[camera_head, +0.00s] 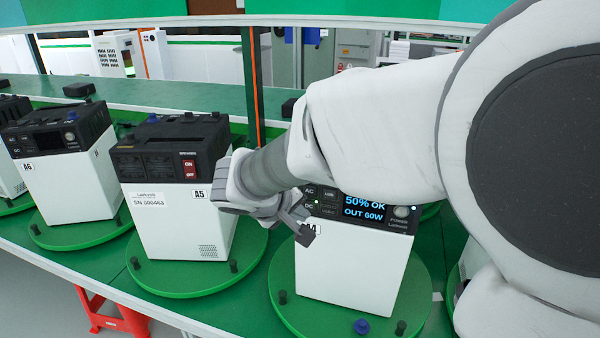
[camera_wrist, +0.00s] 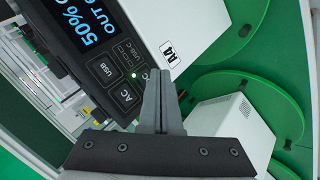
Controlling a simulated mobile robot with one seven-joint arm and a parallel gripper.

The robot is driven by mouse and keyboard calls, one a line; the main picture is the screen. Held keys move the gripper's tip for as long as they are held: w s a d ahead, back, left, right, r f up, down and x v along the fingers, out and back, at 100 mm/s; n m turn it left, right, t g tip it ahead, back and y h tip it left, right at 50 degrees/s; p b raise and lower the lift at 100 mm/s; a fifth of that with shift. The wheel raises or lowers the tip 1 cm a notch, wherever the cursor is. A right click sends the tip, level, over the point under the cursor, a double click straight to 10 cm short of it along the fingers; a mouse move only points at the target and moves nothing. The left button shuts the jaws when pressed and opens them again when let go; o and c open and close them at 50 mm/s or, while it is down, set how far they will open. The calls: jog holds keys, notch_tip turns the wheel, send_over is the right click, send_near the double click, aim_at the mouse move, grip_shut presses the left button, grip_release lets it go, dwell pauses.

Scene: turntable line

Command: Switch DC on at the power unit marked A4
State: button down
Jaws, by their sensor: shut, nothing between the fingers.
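The power unit marked A4 (camera_head: 350,262) is a white box with a black top panel, standing on a green round turntable. The DC button (camera_head: 309,206) sits below the AC button (camera_head: 309,190), left of the display. A small green light (camera_wrist: 134,75) glows by the DC button. My gripper (camera_head: 306,235) is shut and empty, with its tips (camera_wrist: 160,72) close to the button panel; contact cannot be told.
Unit A5 (camera_head: 170,220), with a red switch, stands to the left on its own turntable (camera_head: 190,277). Unit A6 (camera_head: 70,190) is farther left. Short black pegs (camera_head: 401,327) and a blue knob (camera_head: 361,326) rise from A4's turntable. My arm covers the right side.

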jog(key=s, duration=0.1)
jog(key=s+a+b, duration=0.1)
jog(key=s, duration=0.1)
jog(key=s+b, duration=0.1)
jog(key=shift+s+a, duration=0.35)
jog(key=shift+a, duration=0.05)
dwell(0.4)
jog(key=s+d+r+m+g+y, duration=0.2)
jog(key=s+d+m+y, duration=0.2)
jog(key=s+d, duration=0.9)
jog(key=s+m, duration=0.2)
jog(key=s, duration=0.2)
jog(key=shift+d+r+y+p, duration=0.35)
jog(key=shift+y, duration=0.05)
